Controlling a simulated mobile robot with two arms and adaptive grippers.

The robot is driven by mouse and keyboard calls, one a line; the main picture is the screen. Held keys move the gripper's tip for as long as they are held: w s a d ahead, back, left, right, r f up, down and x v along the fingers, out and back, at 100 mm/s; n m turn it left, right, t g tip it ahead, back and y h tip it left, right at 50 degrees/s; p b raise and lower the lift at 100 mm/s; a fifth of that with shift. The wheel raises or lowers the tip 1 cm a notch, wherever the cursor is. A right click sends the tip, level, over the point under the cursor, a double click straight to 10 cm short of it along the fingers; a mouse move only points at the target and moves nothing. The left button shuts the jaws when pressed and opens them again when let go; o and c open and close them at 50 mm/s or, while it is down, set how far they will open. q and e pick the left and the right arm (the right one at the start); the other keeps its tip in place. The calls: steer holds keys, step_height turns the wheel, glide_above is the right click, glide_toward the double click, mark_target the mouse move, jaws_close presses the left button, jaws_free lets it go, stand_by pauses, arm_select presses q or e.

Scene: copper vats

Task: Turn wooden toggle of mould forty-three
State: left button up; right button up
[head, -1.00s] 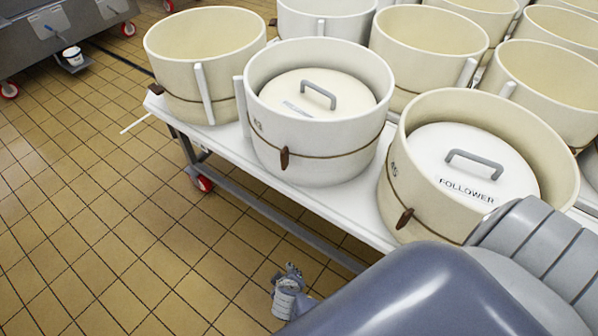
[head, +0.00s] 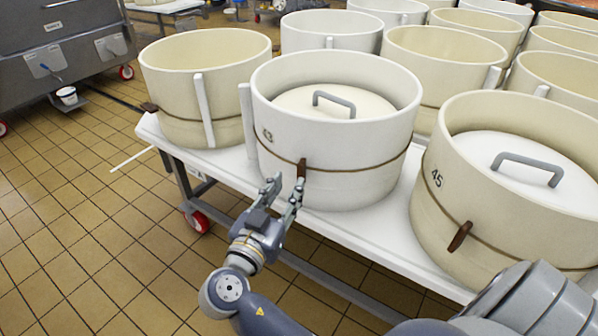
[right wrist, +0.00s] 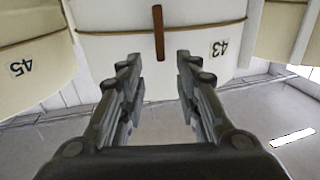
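Mould forty-three (head: 345,155) is a white round tub with a brown cord around it and the number 43 on its side. Its wooden toggle (head: 301,168) is a small brown peg, roughly upright on the cord at the front wall. My right gripper (head: 284,186) is open and empty, just in front of and below the toggle. In the right wrist view the picture is turned over; the toggle (right wrist: 158,32) lies beyond the gap between the two open fingers (right wrist: 158,60), apart from both. My left gripper is not in view.
Mould 45 (head: 432,205) with its own toggle (head: 459,236) stands to the right, a cream mould (head: 180,90) to the left. All stand on a white table (head: 370,222). More moulds stand behind.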

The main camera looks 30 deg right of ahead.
mark_target(299, 169)
steer(key=x, duration=0.8)
steer(key=shift+w+a, duration=0.1)
steer(key=shift+a, duration=0.05)
steer(key=shift+c, duration=0.6)
steer(key=shift+f, duration=0.1)
jaws_close()
